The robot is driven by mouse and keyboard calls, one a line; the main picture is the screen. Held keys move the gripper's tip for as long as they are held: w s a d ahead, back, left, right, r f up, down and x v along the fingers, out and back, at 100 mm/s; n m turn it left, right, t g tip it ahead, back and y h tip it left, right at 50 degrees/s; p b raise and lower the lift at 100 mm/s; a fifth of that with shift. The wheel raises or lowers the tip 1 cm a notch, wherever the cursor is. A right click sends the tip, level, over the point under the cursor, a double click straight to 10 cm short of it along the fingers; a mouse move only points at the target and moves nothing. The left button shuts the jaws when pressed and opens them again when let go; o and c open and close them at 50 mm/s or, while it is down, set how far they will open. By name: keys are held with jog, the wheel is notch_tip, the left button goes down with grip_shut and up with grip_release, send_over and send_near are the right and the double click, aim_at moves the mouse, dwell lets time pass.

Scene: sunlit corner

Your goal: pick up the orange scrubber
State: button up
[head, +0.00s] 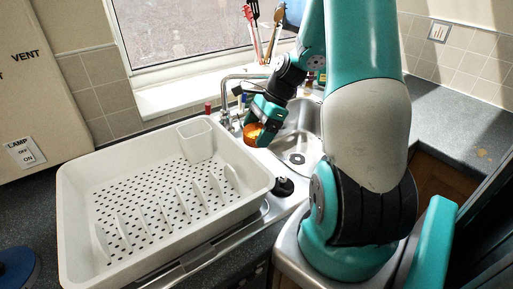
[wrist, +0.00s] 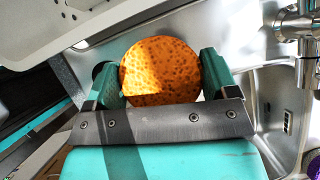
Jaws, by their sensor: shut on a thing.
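The orange scrubber (wrist: 160,70) is a round, pitted orange disc between the two green fingers of my gripper (wrist: 162,78) in the wrist view. The gripper is shut on it, with one finger at each side. In the head view the scrubber (head: 253,133) shows as a small orange patch at the tip of my gripper (head: 256,124), beside the left edge of the sink. The gripper partly covers it there. I cannot tell whether the scrubber still touches the surface below.
A white dish rack (head: 72,190) fills the counter left of the sink (head: 312,146). A chrome tap (head: 228,95) stands behind the gripper. Utensils (head: 266,35) stand upright by the window. A dark round knob (head: 283,187) sits near the rack's right corner. The right counter (head: 455,110) is clear.

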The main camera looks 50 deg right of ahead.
aim_at(257, 129)
notch_tip(257, 129, up, 12)
jog(key=shift+p, duration=0.35)
jog(key=shift+o, duration=1.2)
jog(key=shift+c, duration=0.5)
jog(key=shift+a+f, duration=0.1)
